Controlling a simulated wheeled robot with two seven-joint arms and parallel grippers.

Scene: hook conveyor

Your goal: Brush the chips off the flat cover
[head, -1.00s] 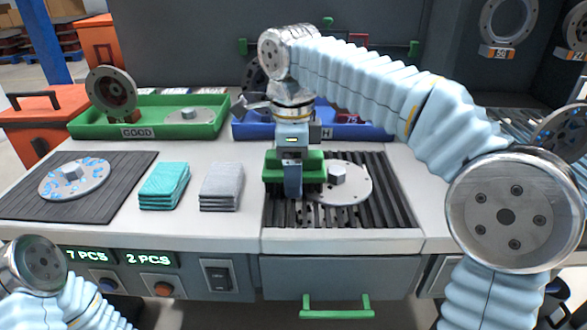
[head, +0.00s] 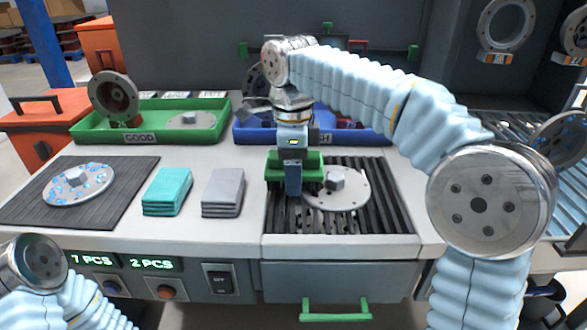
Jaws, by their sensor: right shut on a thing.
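My right gripper (head: 292,178) is shut on a green brush (head: 310,162) with dark bristles. The brush is over the left part of the flat cover (head: 350,190), a pale round plate with a raised hub and small holes. The cover lies on a dark slatted grate (head: 390,205). The brush and gripper hide the cover's left side. Pale bits lie on the slats left of and below the cover; chips on the cover itself are too small to tell. My left arm shows at the lower left, but its gripper is out of view.
A second round cover with blue spots (head: 78,184) lies on a black mat (head: 118,200) at left. Teal cloths (head: 166,190) and grey cloths (head: 222,192) are stacked between mat and grate. A green tray marked GOOD (head: 205,132) and a blue tray (head: 243,133) stand behind.

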